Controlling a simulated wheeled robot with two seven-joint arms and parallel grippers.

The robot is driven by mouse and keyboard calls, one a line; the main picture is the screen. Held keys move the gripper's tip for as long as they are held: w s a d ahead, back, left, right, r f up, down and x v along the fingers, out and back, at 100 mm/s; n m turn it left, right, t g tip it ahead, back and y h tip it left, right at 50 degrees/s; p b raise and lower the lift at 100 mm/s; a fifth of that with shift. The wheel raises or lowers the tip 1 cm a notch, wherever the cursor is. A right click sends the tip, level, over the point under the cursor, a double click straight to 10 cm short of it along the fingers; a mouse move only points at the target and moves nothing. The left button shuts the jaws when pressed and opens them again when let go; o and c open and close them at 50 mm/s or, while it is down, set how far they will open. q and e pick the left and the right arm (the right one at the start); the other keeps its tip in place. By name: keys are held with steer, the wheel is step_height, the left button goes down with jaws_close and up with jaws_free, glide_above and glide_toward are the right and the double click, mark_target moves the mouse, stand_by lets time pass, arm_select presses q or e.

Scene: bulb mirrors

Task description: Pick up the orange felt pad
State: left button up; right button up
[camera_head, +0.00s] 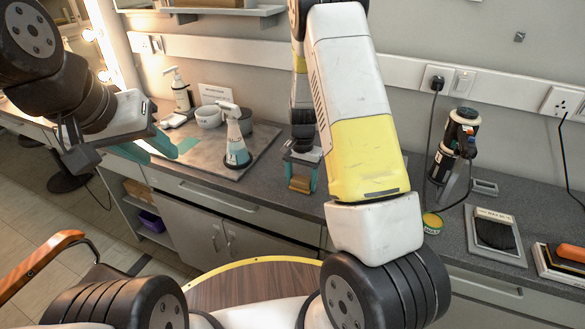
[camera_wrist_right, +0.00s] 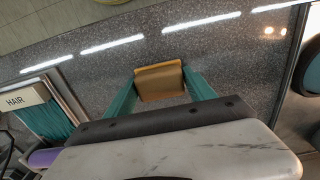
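The orange felt pad (camera_wrist_right: 160,82) is a small brownish-orange block between the teal fingers of my right gripper (camera_wrist_right: 160,76) in the right wrist view. Both fingertips appear to touch its sides. In the head view the pad (camera_head: 300,184) shows below my right gripper (camera_head: 301,174), over the grey speckled counter. I cannot tell whether the pad touches the counter. My left gripper (camera_head: 120,152) is at the upper left of the head view, fingers apart and empty, away from the pad.
A green-yellow tin (camera_head: 432,223), a dark tool (camera_head: 454,150) and a framed dark pad (camera_head: 496,235) are to the right. The wrist view shows a bin labelled HAIR (camera_wrist_right: 25,98).

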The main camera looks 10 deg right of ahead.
mark_target(301, 179)
steer(key=c, duration=0.9)
steer(key=shift+o, duration=0.2)
steer(key=shift+r, duration=0.85)
step_height(301, 179, up, 2)
steer(key=shift+s+a+r, duration=0.1)
steer(key=shift+s, duration=0.05)
steer(key=s+a+r, duration=0.1)
steer(key=s+a, duration=0.3)
steer(key=s, duration=1.1)
steer(key=shift+a, duration=0.15)
steer(key=o, duration=0.7)
steer(key=c, duration=0.4)
